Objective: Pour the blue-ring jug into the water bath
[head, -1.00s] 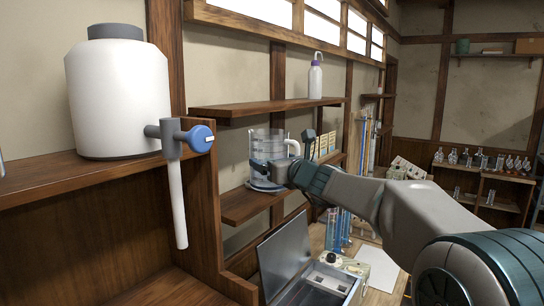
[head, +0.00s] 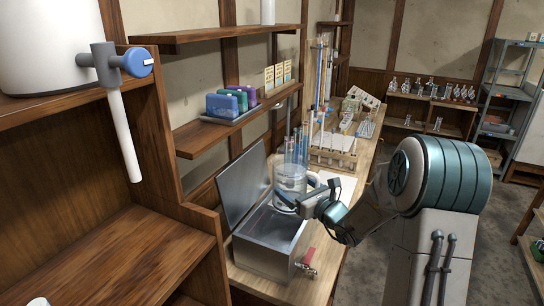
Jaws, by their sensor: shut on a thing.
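The clear jug (head: 289,180) is upright, with its handle toward the right. My gripper (head: 300,203) is shut on it near its lower part. The jug's ring colour is hard to make out at this size. The water bath (head: 263,255) is a metal box on the bench with its grey lid (head: 243,186) standing open at the left. The jug appears above the bath's far right part; its exact height over the opening cannot be told. The inside of the bath is only partly visible.
Blue tubes and a wooden test-tube rack (head: 333,152) stand behind the jug. A shelf (head: 190,140) with coloured blocks is at the left. A white tank with a blue tap (head: 137,62) is at upper left.

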